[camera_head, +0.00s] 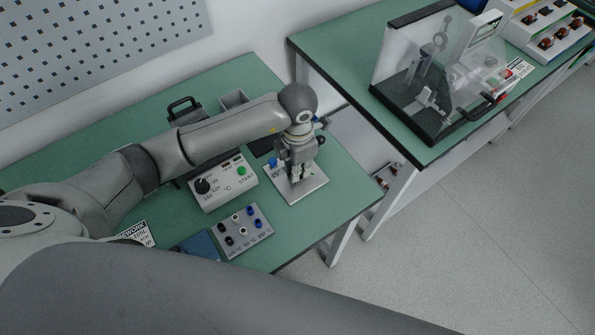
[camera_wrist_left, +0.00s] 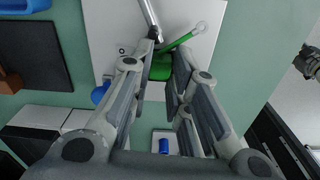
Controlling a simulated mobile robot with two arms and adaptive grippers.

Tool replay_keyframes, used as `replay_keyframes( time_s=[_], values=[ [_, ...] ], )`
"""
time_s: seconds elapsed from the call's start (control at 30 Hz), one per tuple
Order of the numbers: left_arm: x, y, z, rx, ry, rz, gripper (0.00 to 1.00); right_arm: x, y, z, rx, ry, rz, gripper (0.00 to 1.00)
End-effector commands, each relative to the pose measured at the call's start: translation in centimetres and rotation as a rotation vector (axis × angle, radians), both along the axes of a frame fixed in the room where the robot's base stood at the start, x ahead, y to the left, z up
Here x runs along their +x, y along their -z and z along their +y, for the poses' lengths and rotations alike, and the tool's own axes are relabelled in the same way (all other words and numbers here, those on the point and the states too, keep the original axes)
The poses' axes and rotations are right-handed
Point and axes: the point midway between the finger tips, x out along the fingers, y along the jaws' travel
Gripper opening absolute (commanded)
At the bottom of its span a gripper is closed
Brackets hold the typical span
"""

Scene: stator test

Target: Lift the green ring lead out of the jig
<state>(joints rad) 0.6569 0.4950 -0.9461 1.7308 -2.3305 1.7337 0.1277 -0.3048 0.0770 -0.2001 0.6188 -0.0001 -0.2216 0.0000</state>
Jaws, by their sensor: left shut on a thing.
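The green ring lead (camera_wrist_left: 161,68) shows in the left wrist view as a green block with a thin green stem, running to a pale ring end at the upper right. It lies between the fingertips of my left gripper (camera_wrist_left: 163,85), which is shut on it. The pale jig plate (camera_head: 309,190) is under the gripper; it also shows in the left wrist view (camera_wrist_left: 195,58). In the head view my left gripper (camera_head: 295,178) points down over the plate and hides the lead. I cannot tell whether the lead still touches the jig. My right gripper is out of view.
A control box (camera_head: 222,184) with a black knob and green button stands left of the jig. A grey block with several coloured posts (camera_head: 242,232) is in front. A blue knob (camera_wrist_left: 100,92) sits by the plate. A clear-covered fixture (camera_head: 425,75) stands on the other table.

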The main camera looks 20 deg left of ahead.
Motion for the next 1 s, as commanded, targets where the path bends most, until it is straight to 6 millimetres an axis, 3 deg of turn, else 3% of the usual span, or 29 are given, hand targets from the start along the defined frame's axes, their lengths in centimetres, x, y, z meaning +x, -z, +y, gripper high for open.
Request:
replay_keyframes(
  time_s=[0.6, 1.0],
  values=[
    [0.0, -2.4, 0.0, 0.001, 0.001, 0.001, 0.00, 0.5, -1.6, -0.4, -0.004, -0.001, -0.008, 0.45],
    [0.0, -2.6, 0.1, -0.001, 0.027, -0.002, 0.00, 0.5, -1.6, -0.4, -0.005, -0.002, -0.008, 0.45]
  ],
)
